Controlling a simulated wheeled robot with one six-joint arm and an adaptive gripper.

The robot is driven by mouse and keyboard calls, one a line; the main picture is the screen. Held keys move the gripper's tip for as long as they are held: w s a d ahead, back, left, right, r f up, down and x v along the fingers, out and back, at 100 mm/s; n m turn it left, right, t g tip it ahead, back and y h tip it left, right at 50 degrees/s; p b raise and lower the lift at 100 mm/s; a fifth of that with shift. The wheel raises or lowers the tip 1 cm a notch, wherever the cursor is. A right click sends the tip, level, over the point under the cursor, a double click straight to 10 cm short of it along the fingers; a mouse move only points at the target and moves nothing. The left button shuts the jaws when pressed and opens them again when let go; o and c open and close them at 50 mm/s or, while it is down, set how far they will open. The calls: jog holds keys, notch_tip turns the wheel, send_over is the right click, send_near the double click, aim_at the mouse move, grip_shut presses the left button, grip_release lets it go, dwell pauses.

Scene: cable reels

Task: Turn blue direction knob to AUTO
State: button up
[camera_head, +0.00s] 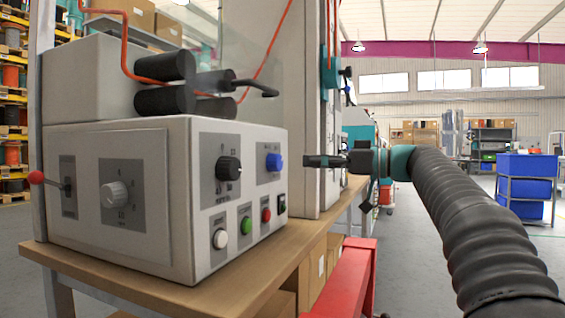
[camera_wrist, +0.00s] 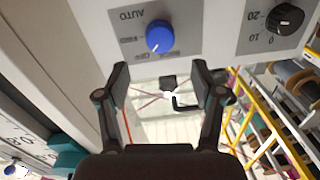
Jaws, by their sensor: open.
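The blue direction knob (camera_head: 274,162) sits on a grey plate at the upper right of the machine's front panel. In the wrist view the blue knob (camera_wrist: 160,36) is at the top centre, with an AUTO label (camera_wrist: 130,14) upside down at its upper left. A pale mark on the knob's lower edge seems to point at the lower-left labels, away from AUTO. My gripper (camera_head: 309,161) is level with the knob, to its right and apart from it. In the wrist view my gripper (camera_wrist: 160,72) is open and empty, its fingertips below the knob.
A black knob (camera_head: 228,169) is left of the blue one; white, green and red buttons (camera_head: 245,225) are below. A grey dial (camera_head: 115,195) and red-tipped lever (camera_head: 37,178) are further left. Black rollers (camera_head: 165,67) top the machine, which stands on a wooden bench (camera_head: 240,285).

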aim_at(281, 161)
jog(key=x, duration=0.8)
jog(key=c, duration=1.1)
